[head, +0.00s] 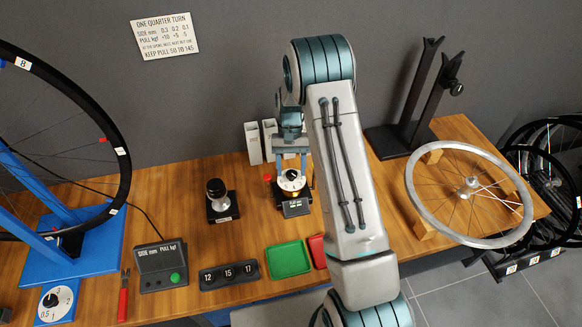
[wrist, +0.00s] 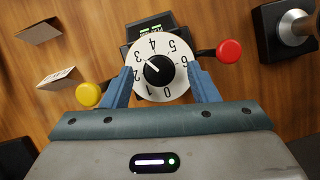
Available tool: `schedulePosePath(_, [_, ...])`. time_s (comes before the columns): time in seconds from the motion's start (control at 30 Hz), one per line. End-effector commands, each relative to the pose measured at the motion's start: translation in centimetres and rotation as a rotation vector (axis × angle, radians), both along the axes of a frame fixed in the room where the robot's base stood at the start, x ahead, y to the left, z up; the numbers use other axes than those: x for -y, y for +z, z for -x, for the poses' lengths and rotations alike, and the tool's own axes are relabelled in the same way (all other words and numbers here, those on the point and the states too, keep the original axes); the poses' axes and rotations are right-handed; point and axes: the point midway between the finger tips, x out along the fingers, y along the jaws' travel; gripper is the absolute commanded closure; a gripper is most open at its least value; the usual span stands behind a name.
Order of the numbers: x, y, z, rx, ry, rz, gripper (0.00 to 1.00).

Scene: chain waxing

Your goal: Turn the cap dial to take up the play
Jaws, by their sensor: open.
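The dial (wrist: 176,80) is a white disc with numbers 0 to 6 and a black centre knob (wrist: 158,70). A white mark on the knob points up-left, roughly towards 3. A red ball-ended arm (wrist: 229,51) sticks out at its right and a yellow ball (wrist: 88,94) sits at its left in the wrist view. My gripper (wrist: 160,68) is open, with one blue finger on either side of the dial. I cannot tell whether the fingers touch it. In the head view my gripper comes down over the same dial (head: 291,182).
A black post on a base (head: 222,205) stands left of the dial. White blocks (head: 253,143) stand behind it. A green tray (head: 289,259), a numbered 12-15-17 block (head: 229,274) and a pull meter (head: 161,267) lie in front. A spoked wheel (head: 415,205) rests at right.

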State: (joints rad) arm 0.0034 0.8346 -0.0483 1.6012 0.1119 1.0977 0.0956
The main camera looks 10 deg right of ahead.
Motion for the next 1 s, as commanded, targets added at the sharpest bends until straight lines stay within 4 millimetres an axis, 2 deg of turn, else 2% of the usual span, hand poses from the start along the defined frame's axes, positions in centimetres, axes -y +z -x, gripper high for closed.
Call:
schedulePosePath(0.17, [0.2, 2.3, -1.0, 0.004, 0.000, 0.000, 0.46])
schedulePosePath(0.4, [0.6, 7.4, -3.1, 0.006, 0.000, 0.001, 0.46])
schedulePosePath(0.6, [0.9, 10.9, -4.5, 0.005, 0.001, 0.001, 0.46])
schedulePosePath(0.8, [1.0, 12.4, -5.1, 0.003, 0.001, 0.000, 0.46])
schedulePosePath(1.0, [1.0, 12.6, -5.1, 0.002, 0.000, 0.000, 0.46])
